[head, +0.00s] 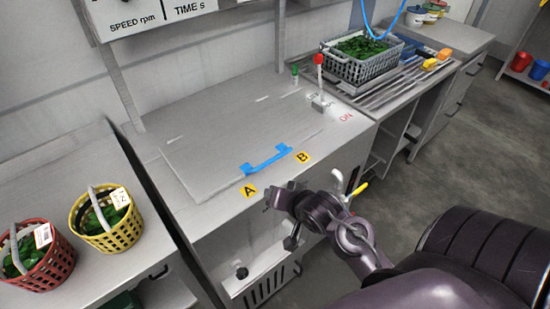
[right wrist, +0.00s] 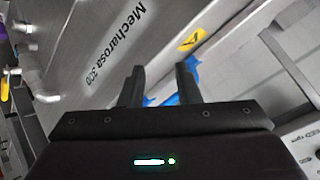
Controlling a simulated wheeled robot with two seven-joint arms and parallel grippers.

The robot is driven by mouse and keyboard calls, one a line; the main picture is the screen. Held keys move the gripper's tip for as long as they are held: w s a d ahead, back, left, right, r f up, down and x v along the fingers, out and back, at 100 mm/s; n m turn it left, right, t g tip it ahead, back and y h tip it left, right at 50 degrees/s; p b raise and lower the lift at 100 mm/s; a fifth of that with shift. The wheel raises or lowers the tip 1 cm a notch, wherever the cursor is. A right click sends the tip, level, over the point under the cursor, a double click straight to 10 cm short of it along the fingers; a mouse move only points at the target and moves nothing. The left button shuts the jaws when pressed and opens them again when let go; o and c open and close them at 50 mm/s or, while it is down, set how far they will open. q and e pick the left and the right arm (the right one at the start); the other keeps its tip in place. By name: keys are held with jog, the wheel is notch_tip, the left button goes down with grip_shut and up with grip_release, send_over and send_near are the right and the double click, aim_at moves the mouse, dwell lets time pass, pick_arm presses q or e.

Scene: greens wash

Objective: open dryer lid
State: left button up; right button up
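The dryer lid (head: 215,145) is a flat grey panel lying closed on top of the metal dryer. A blue handle (head: 268,161) is fixed along its front edge, between yellow labels A (head: 249,191) and B (head: 303,157). My right gripper (head: 282,194) is in front of the dryer's front edge, apart from the handle. In the right wrist view, my right gripper (right wrist: 160,80) is open with nothing held, and blue parts of the handle (right wrist: 166,98) show between and behind its fingers. My left gripper is in neither view.
A red-knobbed lever (head: 319,62) stands at the lid's right, near the ON marking. A grey crate of greens (head: 355,68) sits on the right counter. Red (head: 42,265) and yellow (head: 110,235) baskets of greens stand at left. Floor at right is clear.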

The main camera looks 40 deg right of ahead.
aim_at(275, 157)
jog(key=w+d+r+m+t+y, duration=0.1)
jog(key=w+d+r+m+t, duration=0.2)
jog(key=d+m+t, duration=0.35)
jog(key=w+m, duration=0.1)
jog(key=w, duration=0.1)
jog(key=w+f, duration=0.1)
jog(key=w, duration=0.1)
jog(key=w+f+m+g, duration=0.1)
jog(key=w, duration=0.2)
jog(key=shift+a+m, duration=0.25)
jog(key=shift+m, duration=0.1)
jog(key=shift+c, duration=0.3)
grip_shut()
